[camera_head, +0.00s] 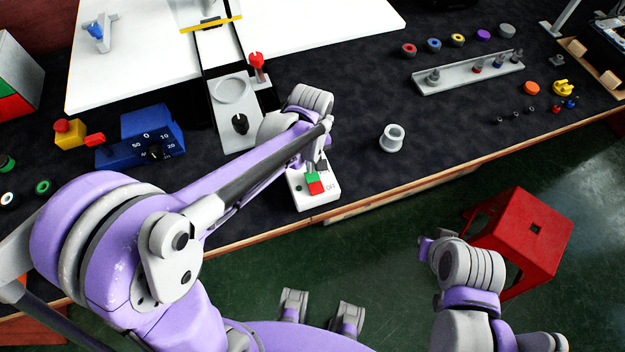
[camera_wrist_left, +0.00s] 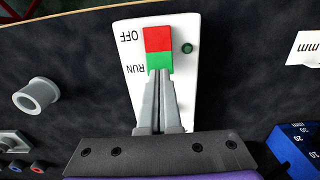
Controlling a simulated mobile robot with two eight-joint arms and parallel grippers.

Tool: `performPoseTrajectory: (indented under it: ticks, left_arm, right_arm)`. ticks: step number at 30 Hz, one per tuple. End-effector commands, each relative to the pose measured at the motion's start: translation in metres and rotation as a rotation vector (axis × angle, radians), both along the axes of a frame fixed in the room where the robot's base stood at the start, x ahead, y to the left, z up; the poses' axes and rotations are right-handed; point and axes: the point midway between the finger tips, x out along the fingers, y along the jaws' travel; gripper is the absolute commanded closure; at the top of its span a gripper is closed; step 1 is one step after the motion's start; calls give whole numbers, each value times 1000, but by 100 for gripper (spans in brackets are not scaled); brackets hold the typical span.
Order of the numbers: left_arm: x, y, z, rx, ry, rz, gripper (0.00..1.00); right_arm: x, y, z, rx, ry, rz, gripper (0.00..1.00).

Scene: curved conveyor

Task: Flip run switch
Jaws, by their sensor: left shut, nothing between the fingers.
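The run switch is a white box (camera_head: 303,197) near the table's front edge, with a rocker (camera_head: 314,183) that is half green and half red. In the left wrist view the box (camera_wrist_left: 187,84) carries the words OFF beside the red half (camera_wrist_left: 158,38) and RUN beside the green half (camera_wrist_left: 159,62). A small dark green lamp (camera_wrist_left: 187,48) sits beside the rocker. My left gripper (camera_wrist_left: 158,78) is shut and empty, its tips at the edge of the green half; I cannot tell whether they touch. It also shows in the head view (camera_head: 317,168). My right gripper is not clearly seen.
A grey ring-shaped part (camera_head: 393,138) stands to the right of the switch. A blue dial box (camera_head: 140,140) and a yellow box with a red knob (camera_head: 70,133) are to the left. A red stool (camera_head: 522,235) stands on the floor.

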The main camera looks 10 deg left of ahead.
Motion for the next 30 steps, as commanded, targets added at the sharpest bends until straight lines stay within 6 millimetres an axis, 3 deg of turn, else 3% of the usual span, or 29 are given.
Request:
performPoseTrajectory:
  ticks: [30]
  left_arm:
    - [0, 0, -16, 0, 0, 0, 100]
  right_arm:
    - [-3, 0, -13, 0, 6, 0, 100]
